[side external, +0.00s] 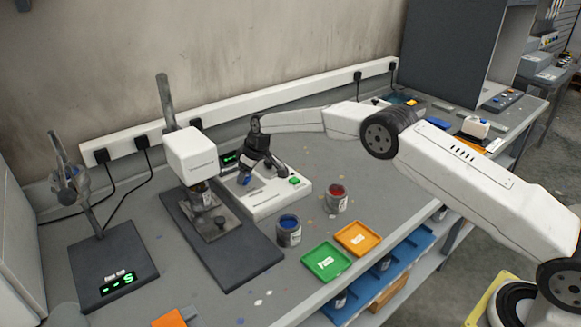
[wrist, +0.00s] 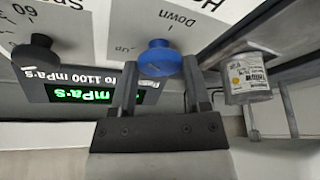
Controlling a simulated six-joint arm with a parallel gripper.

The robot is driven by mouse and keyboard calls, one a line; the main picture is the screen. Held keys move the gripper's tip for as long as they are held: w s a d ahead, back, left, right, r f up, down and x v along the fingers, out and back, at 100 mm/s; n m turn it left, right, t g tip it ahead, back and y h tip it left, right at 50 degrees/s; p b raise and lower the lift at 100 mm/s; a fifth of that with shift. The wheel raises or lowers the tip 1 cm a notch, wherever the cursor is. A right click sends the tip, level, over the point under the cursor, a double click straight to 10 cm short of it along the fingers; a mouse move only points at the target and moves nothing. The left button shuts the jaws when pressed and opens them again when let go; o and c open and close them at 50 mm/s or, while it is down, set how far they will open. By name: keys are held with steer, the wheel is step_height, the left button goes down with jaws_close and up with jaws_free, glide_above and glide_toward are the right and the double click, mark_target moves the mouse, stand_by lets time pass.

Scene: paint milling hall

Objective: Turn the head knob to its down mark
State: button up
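The blue head knob (wrist: 158,60) sits on a white panel whose printing reads "Down" (wrist: 178,18) and "up" (wrist: 125,49). My gripper (wrist: 160,68) has one finger on each side of the knob, and the knob fills the gap between the fingertips. Where the knob points is not clear. In the side view my gripper (side external: 247,174) reaches down over the white control box (side external: 275,203), with blue showing at its tips. The white instrument head (side external: 192,153) stands on its post to the left, above a small can (side external: 201,194).
A black knob (wrist: 35,52) beside a "60" marking and a green-lit display (wrist: 80,95) are close to my gripper. A blue paint can (side external: 289,232), a red paint can (side external: 336,199), a green tray (side external: 325,262) and an orange tray (side external: 357,238) stand on the bench.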

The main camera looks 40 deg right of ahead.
steer(key=c, duration=0.3)
steer(key=shift+c, duration=0.2)
steer(key=shift+m, duration=0.5)
steer(key=m, duration=0.1)
steer(key=m+h, duration=0.1)
steer(key=m, duration=0.1)
steer(key=m+h, duration=0.1)
steer(key=m, duration=0.1)
steer(key=shift+a, duration=0.25)
steer(key=shift+a+m+h, duration=0.1)
steer(key=shift+m+h, duration=0.5)
steer(key=shift+m, duration=0.9)
steer(key=shift+m+h, duration=0.6)
steer(key=shift+m, duration=0.9)
steer(key=o, duration=1.3)
